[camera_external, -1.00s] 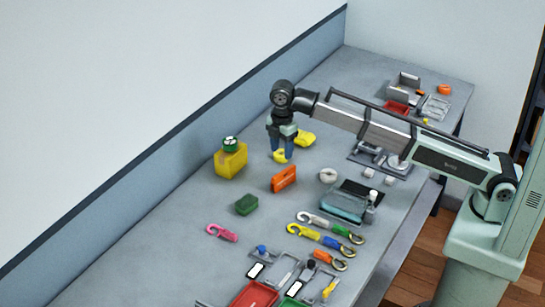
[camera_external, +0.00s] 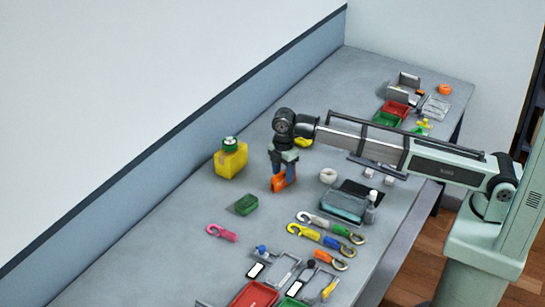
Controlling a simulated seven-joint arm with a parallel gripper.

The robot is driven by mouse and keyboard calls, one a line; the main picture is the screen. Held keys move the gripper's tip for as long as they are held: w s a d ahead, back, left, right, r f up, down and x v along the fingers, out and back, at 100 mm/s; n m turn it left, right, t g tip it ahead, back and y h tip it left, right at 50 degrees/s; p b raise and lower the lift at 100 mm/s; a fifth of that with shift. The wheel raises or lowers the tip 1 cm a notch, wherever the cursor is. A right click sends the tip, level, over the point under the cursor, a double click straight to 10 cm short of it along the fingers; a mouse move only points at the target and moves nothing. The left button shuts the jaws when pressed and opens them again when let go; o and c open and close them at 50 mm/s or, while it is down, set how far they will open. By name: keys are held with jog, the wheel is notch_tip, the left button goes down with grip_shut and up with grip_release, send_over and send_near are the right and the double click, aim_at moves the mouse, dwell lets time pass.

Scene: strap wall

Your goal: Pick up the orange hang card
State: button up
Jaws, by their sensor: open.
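The orange hang card (camera_external: 279,184) stands on the grey table near its middle, to the right of the yellow container. My gripper (camera_external: 283,178) points down at it from above, with its blue fingers low around or just in front of the card. The fingers are open. They cover part of the card, and I cannot tell whether they touch it.
A yellow container with a green cap (camera_external: 231,158) stands to the left. A green block (camera_external: 246,205) lies in front, a white ring (camera_external: 328,175) to the right. Several coloured hooks, with a pink one (camera_external: 221,232), and a red tray (camera_external: 255,294) lie nearer the front.

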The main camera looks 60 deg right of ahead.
jog(key=shift+f, duration=1.4)
jog(key=shift+c, duration=0.4)
grip_shut()
